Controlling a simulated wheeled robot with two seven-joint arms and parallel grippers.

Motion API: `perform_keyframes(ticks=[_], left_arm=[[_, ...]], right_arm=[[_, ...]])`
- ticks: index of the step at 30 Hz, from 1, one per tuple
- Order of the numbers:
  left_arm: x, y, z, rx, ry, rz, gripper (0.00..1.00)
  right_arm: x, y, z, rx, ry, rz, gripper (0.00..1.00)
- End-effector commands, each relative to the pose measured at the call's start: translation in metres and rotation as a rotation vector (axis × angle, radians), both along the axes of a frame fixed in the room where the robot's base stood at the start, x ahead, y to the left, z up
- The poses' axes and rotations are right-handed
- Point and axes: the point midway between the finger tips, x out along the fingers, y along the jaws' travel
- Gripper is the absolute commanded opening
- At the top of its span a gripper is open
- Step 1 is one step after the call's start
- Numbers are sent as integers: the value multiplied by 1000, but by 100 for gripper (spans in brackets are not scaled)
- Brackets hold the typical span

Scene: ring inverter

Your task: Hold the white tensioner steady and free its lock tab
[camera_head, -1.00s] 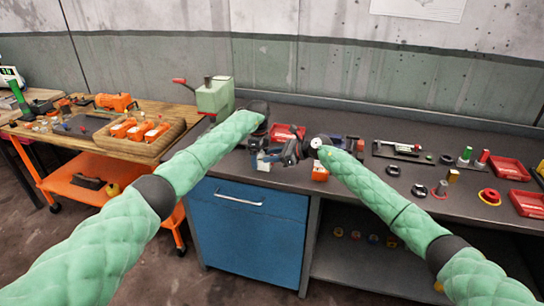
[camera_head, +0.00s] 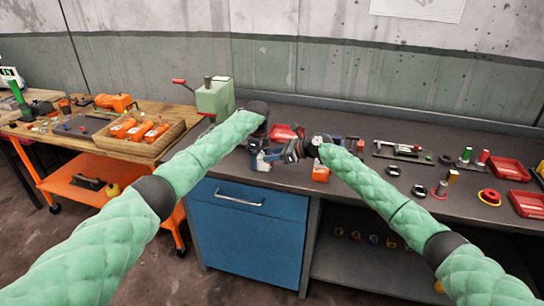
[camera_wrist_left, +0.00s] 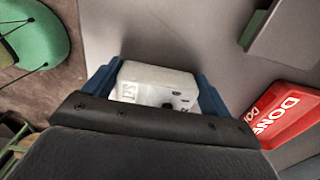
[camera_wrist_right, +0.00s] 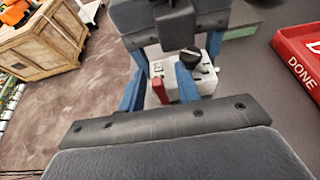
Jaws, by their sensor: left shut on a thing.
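The white tensioner (camera_wrist_left: 155,82) sits between the blue fingers of my left gripper (camera_wrist_left: 157,85), which is shut on it. In the right wrist view the tensioner (camera_wrist_right: 176,84) shows a black knob (camera_wrist_right: 190,57) and a red tab (camera_wrist_right: 159,90). My right gripper (camera_wrist_right: 160,95) is open, one blue finger on each side of the red tab, with gaps visible beside it. I cannot tell whether either finger touches the tensioner. In the head view both grippers meet above the front of the grey bench, and the tensioner is mostly hidden there.
A red DONE tray (camera_wrist_left: 290,112) lies close beside the tensioner on the grey bench (camera_head: 350,190). A green machine (camera_head: 214,98) is at the left, and several small parts lie to the right.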

Motion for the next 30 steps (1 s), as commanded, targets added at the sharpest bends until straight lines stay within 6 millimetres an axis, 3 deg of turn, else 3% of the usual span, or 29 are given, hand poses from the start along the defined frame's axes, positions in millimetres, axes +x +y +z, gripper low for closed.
perform_keyframes(ticks=[11,24,30], left_arm=[[0,0,0,0,0,0,49],[0,0,0,0,0,0,49],[0,0,0,0,0,0,49]], right_arm=[[-2,-6,2,-1,1,1,33],[-24,-74,30,-1,1,0,33],[-31,-96,40,-1,0,0,33]])
